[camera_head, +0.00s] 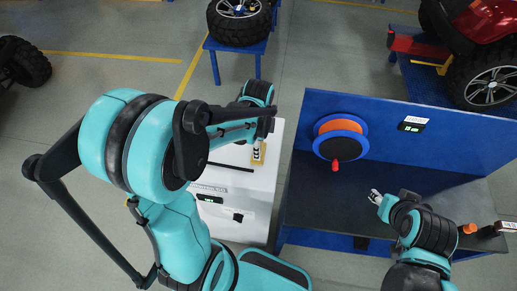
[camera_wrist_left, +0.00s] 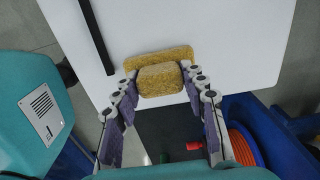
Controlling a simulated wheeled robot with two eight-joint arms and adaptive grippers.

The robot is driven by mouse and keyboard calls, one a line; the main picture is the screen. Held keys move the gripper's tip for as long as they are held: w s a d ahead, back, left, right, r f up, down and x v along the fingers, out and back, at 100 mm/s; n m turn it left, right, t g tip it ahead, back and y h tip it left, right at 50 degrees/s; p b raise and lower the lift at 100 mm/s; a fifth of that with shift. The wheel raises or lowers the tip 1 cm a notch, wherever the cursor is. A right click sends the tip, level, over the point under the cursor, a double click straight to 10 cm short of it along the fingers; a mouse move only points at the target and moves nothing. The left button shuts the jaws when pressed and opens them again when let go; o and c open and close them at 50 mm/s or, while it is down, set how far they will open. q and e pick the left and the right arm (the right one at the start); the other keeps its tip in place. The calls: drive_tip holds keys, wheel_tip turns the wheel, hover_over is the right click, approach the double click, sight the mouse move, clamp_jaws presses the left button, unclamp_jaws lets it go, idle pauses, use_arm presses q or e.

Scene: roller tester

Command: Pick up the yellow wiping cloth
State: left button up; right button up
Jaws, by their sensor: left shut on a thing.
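The yellow wiping cloth (camera_wrist_left: 160,79) is bunched between the two fingers of my left gripper (camera_wrist_left: 160,84) in the left wrist view. A flatter part of the cloth spreads behind the pinched part, over the white top. In the head view the cloth (camera_head: 261,151) is a small yellow patch at the right side of the white cabinet, mostly hidden by my left gripper (camera_head: 257,153). My left gripper is shut on the cloth. My right gripper (camera_head: 376,197) is over the dark bench at the right, with nothing seen in it; its fingers are too small to judge.
The white cabinet (camera_head: 258,190) has a black bar (camera_wrist_left: 94,35) on its top. The blue bench with a dark top (camera_head: 330,205) carries an orange and blue reel (camera_head: 341,127) with a red knob. Small items lie at the bench's right end. A blue stand with a tyre (camera_head: 240,25) is behind.

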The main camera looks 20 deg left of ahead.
use_arm(q)
drive_tip(key=shift+r, duration=0.1)
drive_tip(key=r, duration=0.4)
drive_tip(key=shift+d+r+p, duration=0.2)
drive_tip(key=shift+p, duration=0.2)
drive_tip(key=s+d+r, duration=0.3)
drive_tip(key=d+r, duration=0.3)
drive_tip(key=d, duration=0.5)
drive_tip(key=shift+r+p, duration=0.2)
drive_tip(key=shift+p, duration=0.2)
drive_tip(key=shift+o, duration=0.7)
